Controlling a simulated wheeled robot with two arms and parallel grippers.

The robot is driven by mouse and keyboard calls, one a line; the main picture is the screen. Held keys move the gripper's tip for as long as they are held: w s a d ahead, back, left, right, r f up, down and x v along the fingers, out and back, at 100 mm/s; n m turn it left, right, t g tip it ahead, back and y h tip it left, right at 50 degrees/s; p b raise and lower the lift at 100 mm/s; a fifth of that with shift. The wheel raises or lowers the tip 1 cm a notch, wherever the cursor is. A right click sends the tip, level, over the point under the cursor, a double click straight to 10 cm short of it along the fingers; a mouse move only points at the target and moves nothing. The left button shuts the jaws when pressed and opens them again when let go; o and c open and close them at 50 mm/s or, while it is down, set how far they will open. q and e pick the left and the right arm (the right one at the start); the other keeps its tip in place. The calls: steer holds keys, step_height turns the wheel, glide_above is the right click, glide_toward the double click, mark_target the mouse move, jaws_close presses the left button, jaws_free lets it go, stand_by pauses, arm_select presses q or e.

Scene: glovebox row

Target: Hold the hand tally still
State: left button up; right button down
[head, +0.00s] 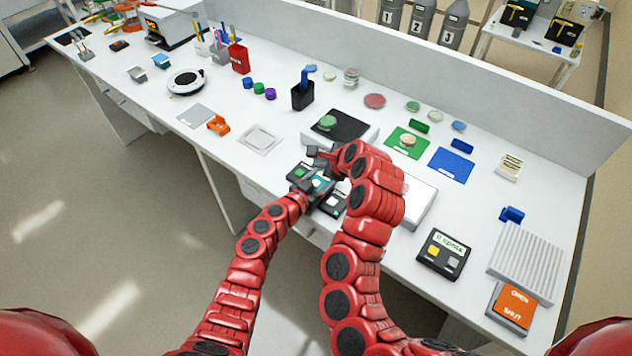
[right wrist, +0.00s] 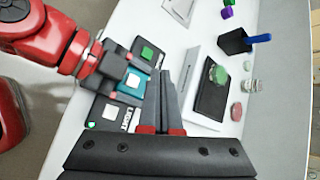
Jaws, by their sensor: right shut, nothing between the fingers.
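A small teal device with a pale square on top, which I take to be the hand tally (right wrist: 133,82), shows near the desk's front edge; it is partly covered in the head view (head: 321,184). My left gripper (right wrist: 122,80) has its dark fingers on either side of the teal device and appears shut on it. My right gripper (right wrist: 176,70) is shut and empty, to the right of the teal device in the right wrist view and apart from it. In the head view the right gripper (head: 320,155) is just beyond the device, partly hidden by its own arm.
A dark box with a green button (right wrist: 147,53) and a box marked LIGHT (right wrist: 107,116) flank the device closely. Beyond are a black pad (right wrist: 211,100) with a green round item and a black pen cup (head: 302,97). A ribbed grey panel (head: 527,262) lies at the right.

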mark_target(316, 183)
stand_by(0.5)
steer(key=shift+w+d, duration=0.2)
steer(key=shift+w, duration=0.05)
steer(key=shift+s+a+r, duration=0.1)
steer(key=shift+s+r, duration=0.05)
steer(key=shift+r, duration=0.8)
steer(key=shift+s+a+r, duration=0.1)
steer(key=shift+s+r, duration=0.05)
steer(key=shift+r, duration=0.8)
steer(key=shift+f, duration=4.4)
steer(key=shift+f, duration=0.1)
steer(key=shift+f, duration=0.35)
